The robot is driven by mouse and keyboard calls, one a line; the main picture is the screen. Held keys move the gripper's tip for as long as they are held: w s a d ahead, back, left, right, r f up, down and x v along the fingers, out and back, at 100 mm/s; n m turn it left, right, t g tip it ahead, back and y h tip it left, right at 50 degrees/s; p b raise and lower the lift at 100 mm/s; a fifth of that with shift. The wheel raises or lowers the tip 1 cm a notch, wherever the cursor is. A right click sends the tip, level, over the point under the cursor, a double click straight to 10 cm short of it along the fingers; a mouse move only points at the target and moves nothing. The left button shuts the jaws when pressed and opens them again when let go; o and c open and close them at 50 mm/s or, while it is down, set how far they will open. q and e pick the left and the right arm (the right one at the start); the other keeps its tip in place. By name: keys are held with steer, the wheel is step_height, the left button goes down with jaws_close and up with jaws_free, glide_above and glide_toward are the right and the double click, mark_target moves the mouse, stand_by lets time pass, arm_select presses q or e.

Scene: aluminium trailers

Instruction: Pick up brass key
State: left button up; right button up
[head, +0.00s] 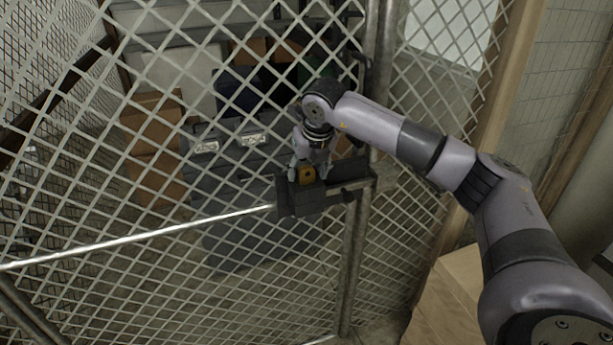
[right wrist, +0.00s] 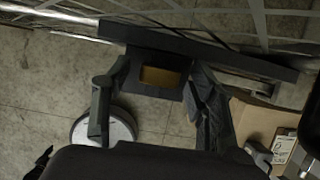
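A small brass-coloured block (head: 306,175) sits at a dark latch box (head: 290,204) on the mesh gate. It looks like a padlock body; I cannot make out a key shape. My right gripper (head: 308,171) points down at the latch box, with its fingers on either side of the block. In the right wrist view the block (right wrist: 162,77) lies between the spread fingers (right wrist: 155,88), with a visible gap on the left side. The right finger is close to it, and contact cannot be told. My left gripper is not in view.
The diamond-mesh gate (head: 110,215) fills the left and middle, with a metal bar (head: 140,237) running into the latch box and an upright post (head: 352,265) at its right. Cardboard boxes (head: 152,125) and dark grey cases (head: 235,150) stand behind the mesh.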

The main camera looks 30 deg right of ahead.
jaws_close()
stand_by(0.5)
